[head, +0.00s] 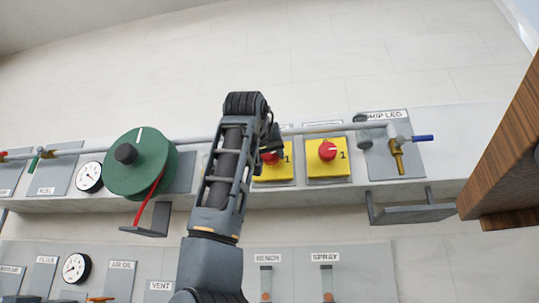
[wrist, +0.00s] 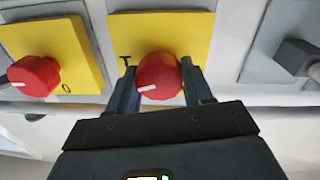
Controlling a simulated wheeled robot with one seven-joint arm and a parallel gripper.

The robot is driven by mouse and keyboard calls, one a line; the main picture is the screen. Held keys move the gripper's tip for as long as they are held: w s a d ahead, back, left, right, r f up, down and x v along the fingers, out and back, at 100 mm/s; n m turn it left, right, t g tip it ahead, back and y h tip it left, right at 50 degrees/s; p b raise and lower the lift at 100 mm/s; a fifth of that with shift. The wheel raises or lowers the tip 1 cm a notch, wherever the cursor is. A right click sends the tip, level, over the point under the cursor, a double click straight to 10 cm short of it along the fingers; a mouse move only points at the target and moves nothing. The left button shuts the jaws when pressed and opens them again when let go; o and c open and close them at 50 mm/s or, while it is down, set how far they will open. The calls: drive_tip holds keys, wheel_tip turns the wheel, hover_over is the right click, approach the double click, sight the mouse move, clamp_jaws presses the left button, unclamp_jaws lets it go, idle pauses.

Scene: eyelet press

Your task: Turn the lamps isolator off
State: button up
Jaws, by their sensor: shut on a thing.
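Two yellow isolator plates with red rotary knobs sit side by side on the wall panel in the head view. My gripper (head: 271,148) is at the left one, and my arm partly covers it. In the wrist view my gripper (wrist: 159,82) is shut on its red knob (wrist: 158,72), one finger on each side. The knob's white pointer faces left and slightly down there; an "I" mark is at its upper left. The other red knob (head: 327,150) stands free, and also shows in the wrist view (wrist: 36,75) beside an "O". No lamps label is readable.
A green handwheel (head: 140,163) and a gauge (head: 89,177) are left of my arm. A pipe (head: 330,127) runs above the plates to a drip-leg valve with a blue handle (head: 422,138). A wooden edge (head: 505,150) is at the right. Bench and spray levers are below.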

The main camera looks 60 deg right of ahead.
drive_tip(key=n, duration=0.7)
drive_tip(key=shift+n+b, duration=0.3)
drive_tip(key=shift+b, duration=0.05)
drive_tip(key=n, duration=0.3)
drive_tip(key=shift+n+t, duration=0.4)
drive_tip(key=shift+n+b, duration=0.45)
drive_tip(key=shift+n, duration=1.25)
drive_tip(key=shift+f+n, duration=0.1)
drive_tip(key=shift+n, duration=0.2)
drive_tip(key=o, duration=1)
drive_tip(key=shift+o, duration=0.2)
drive_tip(key=shift+a, duration=0.1)
drive_tip(key=b+v, duration=0.2)
drive_tip(key=v, duration=0.5)
drive_tip(key=shift+a+b, duration=0.3)
drive_tip(key=shift+a, duration=0.05)
drive_tip(key=shift+s+f, duration=0.1)
drive_tip(key=shift+f, duration=0.1)
